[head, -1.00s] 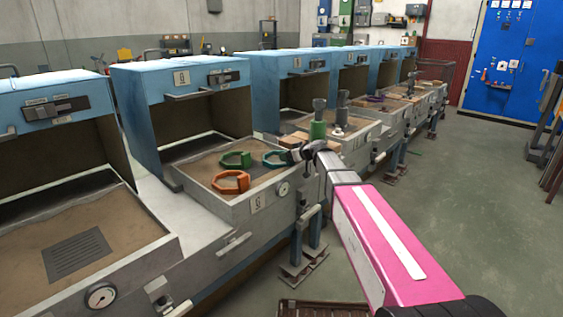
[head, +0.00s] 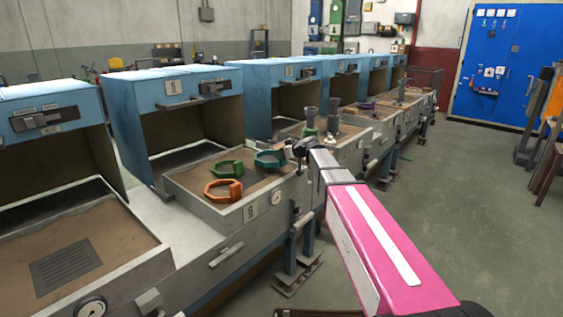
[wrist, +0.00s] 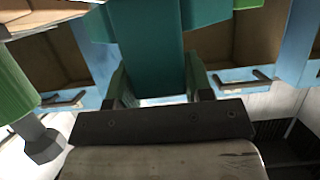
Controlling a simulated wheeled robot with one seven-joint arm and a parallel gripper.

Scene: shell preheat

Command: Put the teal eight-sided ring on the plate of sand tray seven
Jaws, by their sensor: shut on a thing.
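The teal eight-sided ring (head: 270,160) is in my gripper (head: 286,154), above the right rear part of the sand tray marked 6 (head: 236,213). In the wrist view a teal side of the ring (wrist: 156,50) runs between the two fingers of my gripper (wrist: 160,82). The fingers are shut on it. In the near left tray, a dark slotted plate (head: 66,264) lies bare on the sand. I cannot read a number on that tray, nor pick out sand tray seven.
An orange ring (head: 223,191) and a green ring (head: 227,169) lie in tray six. A green-bodied upright tool (head: 310,122) stands on the tray beyond. Blue hoods (head: 172,100) stand behind the trays. The floor at right (head: 460,190) is clear.

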